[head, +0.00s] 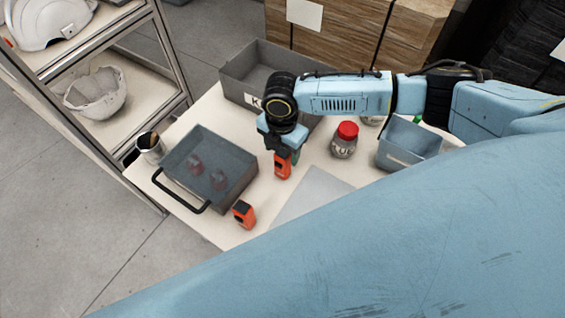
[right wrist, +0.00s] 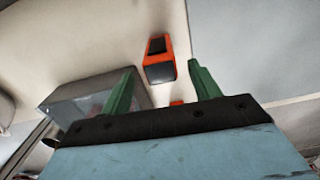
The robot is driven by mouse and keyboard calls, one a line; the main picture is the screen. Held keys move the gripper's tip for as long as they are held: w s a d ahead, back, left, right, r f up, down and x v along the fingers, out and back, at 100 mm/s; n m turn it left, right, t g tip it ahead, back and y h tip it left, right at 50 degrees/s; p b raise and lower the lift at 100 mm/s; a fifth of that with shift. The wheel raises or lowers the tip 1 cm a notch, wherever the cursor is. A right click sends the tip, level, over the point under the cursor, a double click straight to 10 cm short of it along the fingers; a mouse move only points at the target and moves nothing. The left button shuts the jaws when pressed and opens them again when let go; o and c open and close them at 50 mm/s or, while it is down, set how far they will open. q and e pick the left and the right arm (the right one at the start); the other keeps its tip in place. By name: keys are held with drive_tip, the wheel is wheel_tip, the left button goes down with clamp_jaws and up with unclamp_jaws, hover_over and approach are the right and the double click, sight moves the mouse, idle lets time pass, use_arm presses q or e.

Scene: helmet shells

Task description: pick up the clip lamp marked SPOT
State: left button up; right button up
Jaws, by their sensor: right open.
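Two small orange-and-black blocks, which look like clip lamps, are on the table; no SPOT marking is legible on either. One orange lamp (head: 282,167) is directly at my right gripper (head: 285,155), partly covered by it; whether they touch I cannot tell. In the right wrist view only a sliver of orange (right wrist: 176,103) shows between the green fingers' bases. The other orange lamp (head: 243,213) stands nearer me, beside the handled box; it shows in the right wrist view (right wrist: 159,60) beyond the fingers. My right gripper is open. My left gripper is not in view.
A grey handled box (head: 182,186) with reddish things inside stands left. A labelled grey bin (head: 240,78) is behind, a red-lidded jar (head: 344,145) and blue-grey bin (head: 397,158) right. A grey sheet (head: 312,192) lies in front. A dark-topped can (head: 150,150) is far left.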

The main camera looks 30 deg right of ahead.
wheel_tip(320, 180, down, 5)
drive_tip(key=shift+d+f, duration=0.1)
drive_tip(key=shift+d, duration=0.05)
drive_tip(key=shift+c, duration=0.3)
drive_tip(key=c, duration=1)
drive_tip(key=shift+c, duration=0.2)
